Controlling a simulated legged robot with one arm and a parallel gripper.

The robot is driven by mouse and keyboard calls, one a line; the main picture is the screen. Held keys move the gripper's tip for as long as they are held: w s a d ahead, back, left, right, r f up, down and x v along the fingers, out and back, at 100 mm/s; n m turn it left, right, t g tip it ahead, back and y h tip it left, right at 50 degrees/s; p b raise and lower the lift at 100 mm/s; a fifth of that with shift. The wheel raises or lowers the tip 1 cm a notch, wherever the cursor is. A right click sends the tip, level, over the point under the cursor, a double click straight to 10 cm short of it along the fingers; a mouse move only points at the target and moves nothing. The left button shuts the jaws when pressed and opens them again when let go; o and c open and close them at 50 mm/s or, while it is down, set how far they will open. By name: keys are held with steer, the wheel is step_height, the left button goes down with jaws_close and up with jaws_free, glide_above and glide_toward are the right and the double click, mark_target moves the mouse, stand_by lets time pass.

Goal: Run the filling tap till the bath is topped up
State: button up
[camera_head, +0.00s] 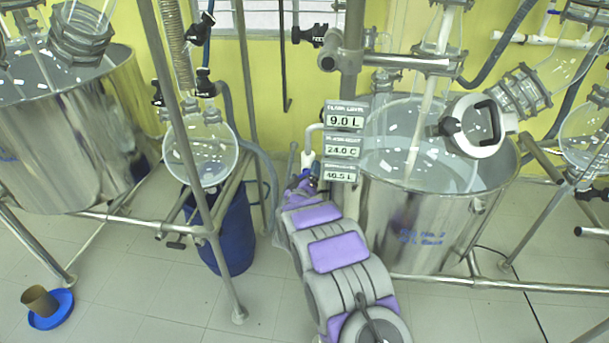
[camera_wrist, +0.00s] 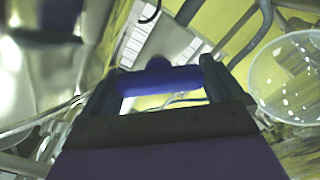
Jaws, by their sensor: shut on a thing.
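The bath is a large steel tub (camera_head: 400,225) right of centre in the head view, with clear liquid (camera_head: 385,160) inside below its rim. A white tap pipe (camera_head: 308,145) stands at the tub's left side, beside the displays. My arm reaches up to it, and my gripper (camera_head: 303,181) is small and partly hidden there. In the wrist view my gripper (camera_wrist: 158,88) is shut on a blue tap handle (camera_wrist: 160,78) that lies crosswise between its fingers. Whether water runs from the tap cannot be seen.
Three displays (camera_head: 343,145) read 9.0 L, 24.0 C and 40.5 L. A second steel tub (camera_head: 70,130) stands at left. A round flask (camera_head: 200,155) hangs above a blue drum (camera_head: 228,235). Steel frame pipes cross the floor. A brown cup (camera_head: 39,300) sits on a blue dish (camera_head: 52,318).

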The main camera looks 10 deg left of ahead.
steer(key=shift+a+f, duration=0.1)
steer(key=m, duration=0.4)
steer(key=shift+p, duration=0.3)
steer(key=shift+s+f+m+b, duration=0.1)
steer(key=shift+m+b, duration=0.2)
steer(key=shift+m, duration=1.8)
steer(key=o, duration=0.7)
steer(key=shift+r, duration=0.2)
steer(key=s+p, duration=0.1)
steer(key=s, duration=0.7)
steer(key=s+p, duration=0.1)
steer(key=s, duration=0.8)
steer(key=shift+s+a+f, duration=0.1)
steer(key=shift+s+a, duration=0.05)
steer(key=shift+a, duration=0.05)
